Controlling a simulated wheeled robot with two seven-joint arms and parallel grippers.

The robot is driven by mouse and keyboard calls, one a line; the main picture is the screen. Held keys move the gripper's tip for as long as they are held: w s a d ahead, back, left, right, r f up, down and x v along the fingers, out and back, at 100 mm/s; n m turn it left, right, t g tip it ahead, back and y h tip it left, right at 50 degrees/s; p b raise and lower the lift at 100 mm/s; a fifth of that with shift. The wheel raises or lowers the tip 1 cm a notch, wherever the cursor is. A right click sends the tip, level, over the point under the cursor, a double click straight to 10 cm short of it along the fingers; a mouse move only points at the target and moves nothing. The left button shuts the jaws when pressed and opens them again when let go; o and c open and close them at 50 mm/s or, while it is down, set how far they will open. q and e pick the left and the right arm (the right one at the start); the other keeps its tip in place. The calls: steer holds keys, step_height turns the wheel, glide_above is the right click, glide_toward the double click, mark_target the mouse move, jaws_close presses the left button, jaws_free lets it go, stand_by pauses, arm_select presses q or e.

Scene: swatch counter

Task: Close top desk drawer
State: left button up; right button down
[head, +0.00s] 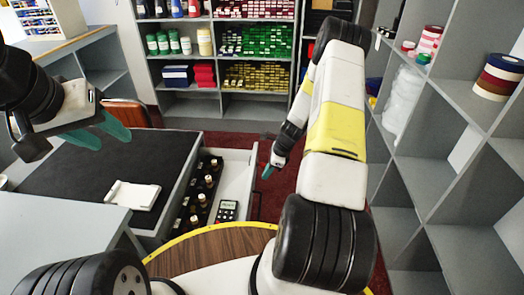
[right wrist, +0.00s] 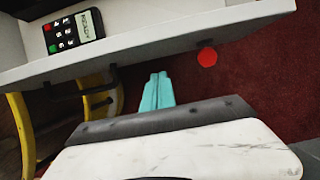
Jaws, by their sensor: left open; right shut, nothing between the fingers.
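The top desk drawer (head: 234,170) is pulled out from the right side of the black-topped desk (head: 85,160). Several dark bottles (head: 207,181) and a small keypad device (head: 227,211) lie in it. The device also shows in the right wrist view (right wrist: 74,32). There the light drawer front (right wrist: 150,52) has a black handle (right wrist: 85,92) and a red disc (right wrist: 207,57). My right gripper (head: 267,172) is shut and empty, just outside the drawer front; its teal fingers (right wrist: 157,90) point toward it, and contact cannot be told. My left gripper (head: 112,132) is open above the desk.
A white tray-like item (head: 132,195) lies on the desk top. Grey shelving (head: 455,150) stands close on the right, and stocked shelves (head: 225,50) stand at the back. Dark red carpet (head: 285,195) is open to the right of the drawer.

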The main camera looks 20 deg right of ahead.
steer(key=shift+w+a+r, duration=0.1)
steer(key=shift+w+a, duration=0.15)
steer(key=shift+a, duration=0.4)
steer(key=shift+w+a, duration=0.25)
steer(key=shift+a, duration=0.35)
